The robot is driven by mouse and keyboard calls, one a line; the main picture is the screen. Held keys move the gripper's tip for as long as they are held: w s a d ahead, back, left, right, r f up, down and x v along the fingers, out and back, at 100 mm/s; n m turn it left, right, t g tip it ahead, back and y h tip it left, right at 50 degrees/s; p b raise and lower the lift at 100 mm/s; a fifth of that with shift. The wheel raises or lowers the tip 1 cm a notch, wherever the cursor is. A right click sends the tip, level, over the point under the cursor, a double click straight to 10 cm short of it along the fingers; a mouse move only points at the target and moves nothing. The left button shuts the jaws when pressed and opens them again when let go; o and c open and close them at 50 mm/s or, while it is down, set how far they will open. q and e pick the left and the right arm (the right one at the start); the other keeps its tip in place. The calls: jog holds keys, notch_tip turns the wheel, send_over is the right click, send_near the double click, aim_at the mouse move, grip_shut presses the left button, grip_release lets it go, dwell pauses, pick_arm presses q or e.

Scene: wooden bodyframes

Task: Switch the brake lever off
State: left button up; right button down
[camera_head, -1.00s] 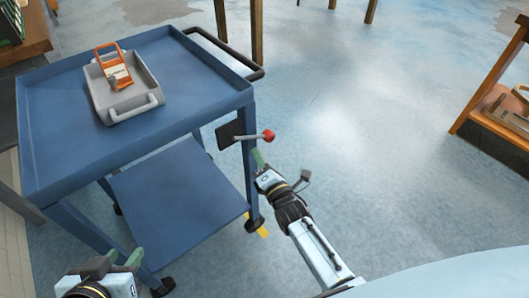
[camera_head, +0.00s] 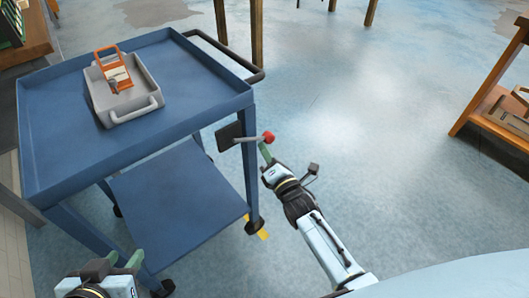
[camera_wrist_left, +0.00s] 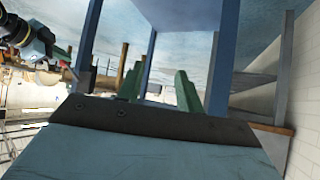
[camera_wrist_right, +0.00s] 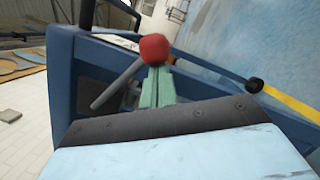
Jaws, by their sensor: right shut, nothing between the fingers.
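The brake lever (camera_head: 250,139) is a grey rod with a red ball knob (camera_head: 269,136). It sticks out from a dark plate (camera_head: 230,136) on the leg of the blue cart (camera_head: 110,150). My right gripper (camera_head: 265,152) is shut and empty, its green fingertips just below the knob. In the right wrist view the knob (camera_wrist_right: 154,48) shows right at the tips of the green fingers (camera_wrist_right: 158,88); I cannot tell whether they touch. My left gripper (camera_head: 122,262) is low at the left, away from the lever. Its two green fingers (camera_wrist_left: 158,90) stand apart, with nothing between them.
A grey tray (camera_head: 125,108) with an orange-framed item (camera_head: 113,68) stands on the cart's top. The cart's handle (camera_head: 225,55) is at its far right side. A wooden shelf (camera_head: 495,100) stands at the right. The floor between is clear.

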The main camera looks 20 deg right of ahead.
pick_arm(q)
jog(key=shift+a, duration=0.1)
pick_arm(e)
jog(key=shift+d+r, duration=0.15)
jog(key=shift+r, duration=0.05)
jog(key=shift+w+d+r+n+y, duration=0.15)
jog(key=shift+d+r+n, duration=0.2)
jog(key=shift+n, duration=0.3)
jog(key=shift+w+d+r+n+y, duration=0.15)
jog(key=shift+d+r+n, duration=0.1)
jog(key=shift+r+n, duration=0.3)
pick_arm(q)
jog(key=shift+s+f, duration=0.2)
jog(key=shift+s, duration=0.05)
pick_arm(e)
notch_tip(320, 180, up, 9)
jog(key=d+n+y, duration=0.1)
jog(key=n+y, duration=0.3)
jog(key=n, duration=0.8)
jog(key=shift+w, duration=0.15)
